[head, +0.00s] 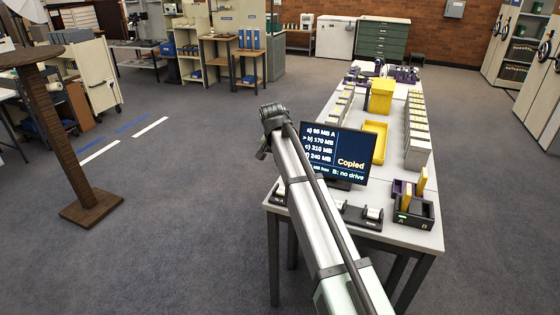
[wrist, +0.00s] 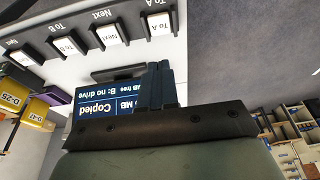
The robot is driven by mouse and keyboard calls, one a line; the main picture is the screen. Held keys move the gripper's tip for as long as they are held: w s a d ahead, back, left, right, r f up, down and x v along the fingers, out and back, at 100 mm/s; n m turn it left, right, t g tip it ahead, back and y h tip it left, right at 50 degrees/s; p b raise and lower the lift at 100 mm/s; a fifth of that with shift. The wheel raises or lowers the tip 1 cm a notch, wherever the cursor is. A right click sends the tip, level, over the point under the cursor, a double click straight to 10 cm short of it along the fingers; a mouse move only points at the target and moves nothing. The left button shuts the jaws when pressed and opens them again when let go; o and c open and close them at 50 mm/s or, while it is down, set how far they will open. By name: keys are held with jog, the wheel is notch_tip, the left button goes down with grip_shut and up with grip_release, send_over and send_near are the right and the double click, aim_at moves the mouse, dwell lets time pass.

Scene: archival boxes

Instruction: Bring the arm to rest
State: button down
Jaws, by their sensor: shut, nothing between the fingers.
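My gripper (wrist: 160,84) shows in the wrist view with its two dark fingers together and nothing between them. In that view the fingers overlap the edge of the screen and touch nothing that I can make out.
Push keys (wrist: 158,24) labelled "To A", "Next" and "To B" line the table's near edge. A dark dock (head: 418,214) marked A and B holds yellow pieces. A yellow tray (head: 379,130), a yellow box (head: 381,103) and rows of boxes stand behind. The floor left is clear around a wooden stand (head: 91,211).

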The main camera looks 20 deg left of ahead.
dwell(0.4)
jog(key=s+d+f+n+g, duration=0.1)
jog(key=s+d+f+n, duration=0.1)
jog(key=s+d+f, duration=0.75)
jog(key=s+d+f+n+g, duration=0.1)
jog(key=s+d+f, duration=0.35)
jog(key=f, duration=0.95)
jog(key=s+d+f+n+g, duration=0.15)
jog(key=s+d+f, duration=0.35)
jog(key=d+f, duration=0.55)
jog(key=s+d+f+m+g, duration=0.1)
jog(key=s+d+f+g, duration=0.1)
jog(key=s+d+f, duration=0.4)
jog(key=s+d+f+m+g, duration=0.2)
jog(key=s+d+f, duration=0.5)
jog(key=s, duration=0.8)
jog(key=s+d+f+m+g, duration=0.1)
jog(key=s+d+f+g, duration=0.1)
jog(key=s+d+f, duration=0.5)
jog(key=s+d, duration=0.3)
jog(key=d, duration=0.1)
jog(key=shift+s+f+g, duration=0.25)
jog(key=shift+s+g, duration=0.1)
jog(key=shift+s, duration=0.05)
